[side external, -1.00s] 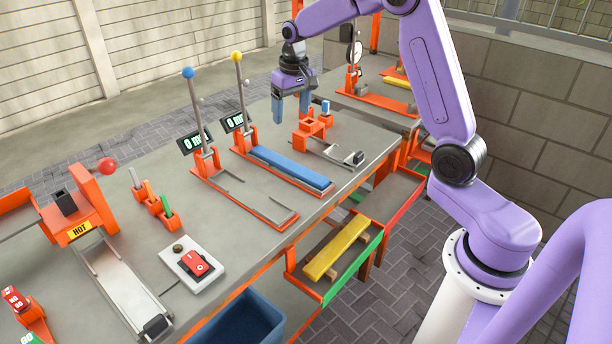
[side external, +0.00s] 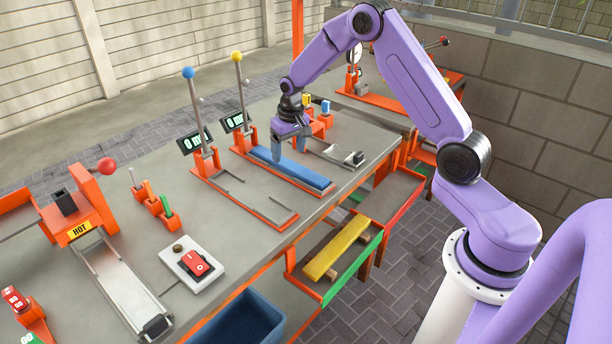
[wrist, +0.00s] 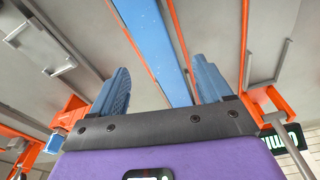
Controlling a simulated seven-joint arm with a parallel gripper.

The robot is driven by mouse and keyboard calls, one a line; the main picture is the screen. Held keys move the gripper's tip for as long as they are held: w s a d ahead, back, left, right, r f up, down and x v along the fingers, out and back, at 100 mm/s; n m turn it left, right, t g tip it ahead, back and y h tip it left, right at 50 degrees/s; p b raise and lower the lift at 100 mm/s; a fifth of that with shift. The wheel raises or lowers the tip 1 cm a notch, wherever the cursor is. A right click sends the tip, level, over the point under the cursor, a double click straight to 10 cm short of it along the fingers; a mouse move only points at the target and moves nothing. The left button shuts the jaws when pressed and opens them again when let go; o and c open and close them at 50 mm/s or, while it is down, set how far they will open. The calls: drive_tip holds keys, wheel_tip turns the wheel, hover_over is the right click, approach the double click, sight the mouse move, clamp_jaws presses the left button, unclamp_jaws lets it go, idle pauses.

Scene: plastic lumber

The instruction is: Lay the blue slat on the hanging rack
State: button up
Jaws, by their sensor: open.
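The blue slat (side external: 290,170) lies flat in an orange-edged fixture on the bench, below the lever with the yellow ball. In the wrist view the slat (wrist: 155,45) runs between and beyond my fingers. My gripper (side external: 290,149) is open, points down and is over the slat's far part, with nothing held. In the wrist view its two blue fingers (wrist: 160,85) stand apart on either side of the slat's line. What looks like the hanging rack (side external: 365,260) is an orange frame on the bench's near side, with green and red front strips. A yellow slat (side external: 336,248) lies in its green part.
An empty fixture (side external: 245,195) with a blue-ball lever lies left of the slat. A small clamp fixture (side external: 335,152) and orange blocks stand to the right. A red switch box (side external: 193,265) and a blue bin (side external: 240,320) are nearer. The rack's red part looks free.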

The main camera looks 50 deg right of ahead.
sight(288, 163)
drive_tip(key=f, duration=0.4)
drive_tip(key=shift+w+f, duration=0.1)
drive_tip(key=shift+w, duration=0.2)
drive_tip(key=c, duration=1.3)
